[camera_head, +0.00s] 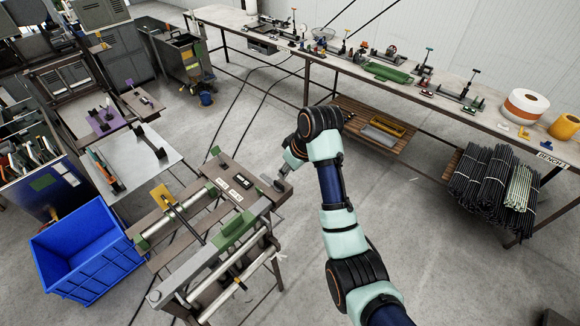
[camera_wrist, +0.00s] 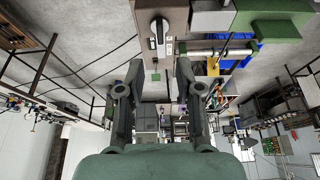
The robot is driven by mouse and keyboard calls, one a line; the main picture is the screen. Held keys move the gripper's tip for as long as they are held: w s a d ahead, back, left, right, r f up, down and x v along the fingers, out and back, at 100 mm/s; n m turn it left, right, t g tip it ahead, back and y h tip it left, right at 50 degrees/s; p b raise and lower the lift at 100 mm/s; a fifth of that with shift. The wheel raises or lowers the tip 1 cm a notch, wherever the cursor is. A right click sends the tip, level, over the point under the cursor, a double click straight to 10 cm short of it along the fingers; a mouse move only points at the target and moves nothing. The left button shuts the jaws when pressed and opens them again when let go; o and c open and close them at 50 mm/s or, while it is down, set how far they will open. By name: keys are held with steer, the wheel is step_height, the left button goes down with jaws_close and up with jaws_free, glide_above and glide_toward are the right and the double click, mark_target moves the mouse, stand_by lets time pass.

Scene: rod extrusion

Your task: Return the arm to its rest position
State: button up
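My arm (camera_head: 328,190) reaches up from the bottom right in the head view and bends down at its far end towards the right end of the extrusion machine (camera_head: 222,190). My gripper (camera_wrist: 159,68) shows in the wrist view with its two dark fingers apart and nothing held between them. In the head view the fingers are small and hard to make out beside the machine's end. A small control panel with a black-and-white fitting (camera_wrist: 159,32) lies beyond the fingertips in the wrist view; I cannot tell the exact distance.
A blue crate (camera_head: 85,262) stands left of the machine. A long workbench (camera_head: 455,95) with fixtures, tape rolls and a green block runs along the wall. Bundled black rods (camera_head: 490,180) sit under its right end. Open concrete floor (camera_head: 440,255) lies right of my arm.

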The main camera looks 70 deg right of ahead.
steer(key=shift+v, duration=0.8)
steer(key=w+a+n+t, duration=0.1)
steer(key=w+a, duration=0.4)
steer(key=a, duration=0.4)
steer(key=w+a+n+t+p, duration=0.15)
steer(key=w+a, duration=0.25)
steer(key=a, duration=0.4)
steer(key=w+a+t, duration=0.2)
steer(key=w+a, duration=0.3)
steer(key=a, duration=0.4)
steer(key=s+a+r+n+t+y, duration=0.1)
steer(key=s+a+r+t, duration=0.1)
steer(key=a, duration=0.9)
steer(key=s+a+r+n+t+y, duration=0.1)
steer(key=s+a+r+t, duration=0.1)
steer(key=a, duration=0.9)
step_height(320, 180, up, 2)
steer(key=shift+s+a+r+n, duration=0.1)
steer(key=shift+s+a+n, duration=0.1)
steer(key=shift+s+n, duration=0.2)
